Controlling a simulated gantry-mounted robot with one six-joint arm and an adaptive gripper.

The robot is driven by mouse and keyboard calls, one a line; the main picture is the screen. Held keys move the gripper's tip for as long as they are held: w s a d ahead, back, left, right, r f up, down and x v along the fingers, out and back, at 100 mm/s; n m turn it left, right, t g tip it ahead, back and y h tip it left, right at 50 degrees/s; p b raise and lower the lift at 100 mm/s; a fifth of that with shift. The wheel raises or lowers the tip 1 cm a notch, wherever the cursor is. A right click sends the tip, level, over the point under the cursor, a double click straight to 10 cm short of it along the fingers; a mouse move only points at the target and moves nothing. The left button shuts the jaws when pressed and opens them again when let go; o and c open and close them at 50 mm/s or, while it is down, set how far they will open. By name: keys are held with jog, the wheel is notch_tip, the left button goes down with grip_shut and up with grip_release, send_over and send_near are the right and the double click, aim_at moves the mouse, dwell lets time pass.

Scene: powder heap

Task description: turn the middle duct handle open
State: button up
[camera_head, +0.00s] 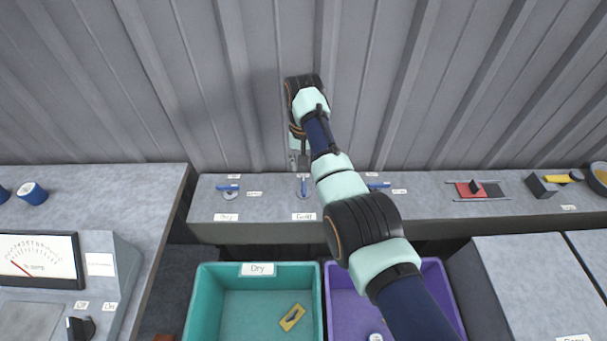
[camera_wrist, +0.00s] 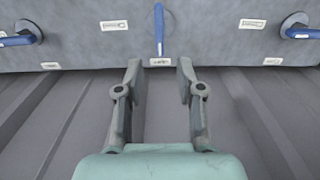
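The middle duct handle (camera_head: 304,188) is a blue lever on the grey ledge, turned front to back. It also shows in the wrist view (camera_wrist: 159,30), upright in the picture at top centre. The left duct handle (camera_head: 229,187) and right duct handle (camera_head: 378,185) are blue levers lying left to right. My gripper (camera_head: 303,163) is by the middle handle in the head view. In the wrist view my gripper (camera_wrist: 159,68) is open, with its fingers apart and nothing between the tips; the middle handle lies just beyond them, in line with the gap. Contact does not show.
A teal bin (camera_head: 196,310) marked Dry and a purple bin (camera_head: 450,300) stand in front of the ledge. A red slider (camera_head: 470,190) is to the right. A meter panel (camera_head: 38,258) is at left. A corrugated wall (camera_head: 230,80) rises behind.

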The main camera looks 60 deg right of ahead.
notch_tip(320, 180, up, 4)
jog(key=shift+r, duration=0.25)
dwell(0.5)
